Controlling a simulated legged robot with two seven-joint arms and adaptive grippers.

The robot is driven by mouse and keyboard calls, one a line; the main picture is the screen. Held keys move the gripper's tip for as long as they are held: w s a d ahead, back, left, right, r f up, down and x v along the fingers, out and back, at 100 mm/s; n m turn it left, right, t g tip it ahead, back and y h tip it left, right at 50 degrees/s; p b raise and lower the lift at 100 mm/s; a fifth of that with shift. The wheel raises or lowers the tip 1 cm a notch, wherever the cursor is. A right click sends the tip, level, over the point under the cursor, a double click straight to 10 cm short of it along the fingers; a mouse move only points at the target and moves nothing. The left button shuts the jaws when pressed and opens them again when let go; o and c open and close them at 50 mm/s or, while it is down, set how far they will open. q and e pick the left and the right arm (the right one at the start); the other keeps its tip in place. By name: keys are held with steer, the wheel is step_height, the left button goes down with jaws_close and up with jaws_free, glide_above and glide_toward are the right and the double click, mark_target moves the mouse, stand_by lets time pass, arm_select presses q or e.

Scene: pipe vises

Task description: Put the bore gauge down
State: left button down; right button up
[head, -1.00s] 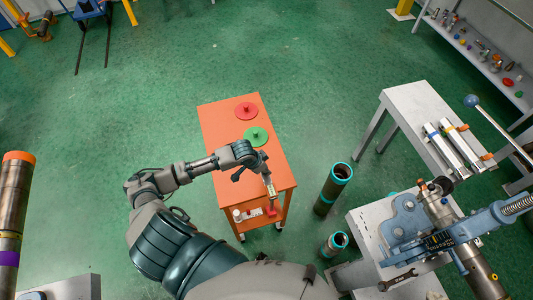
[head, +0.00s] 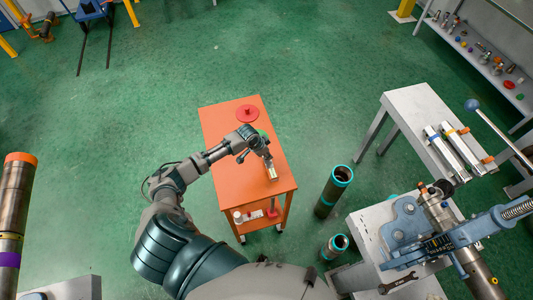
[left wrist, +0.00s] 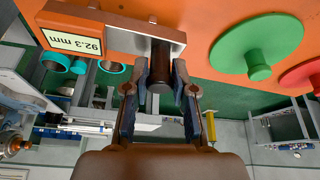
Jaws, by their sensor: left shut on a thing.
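My left gripper (head: 264,154) is over the orange cart top (head: 225,130). The bore gauge (head: 272,173) hangs from it, near the front right part of the cart top. In the left wrist view, the fingers (left wrist: 161,78) are shut on the gauge's dark round handle (left wrist: 161,60). A pale metal plate and a display reading 92.3 mm (left wrist: 72,40) show beyond the handle. I cannot tell whether the gauge touches the cart top. My right gripper is not in view.
A red disc (head: 247,113) lies at the cart's far end. A green disc (left wrist: 256,46) lies nearer, mostly hidden by my gripper in the head view. Dark pipes (head: 333,190) stand right of the cart. A blue pipe vise (head: 408,222) is farther right.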

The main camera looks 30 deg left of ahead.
arm_select(q)
steer(key=c, duration=0.9)
jaws_free()
steer(key=shift+c, duration=0.2)
steer(key=shift+d, duration=0.1)
steer(key=shift+r, duration=0.25)
steer(key=v, duration=1.1)
steer(key=shift+r, duration=0.3)
steer(key=shift+s, duration=0.1)
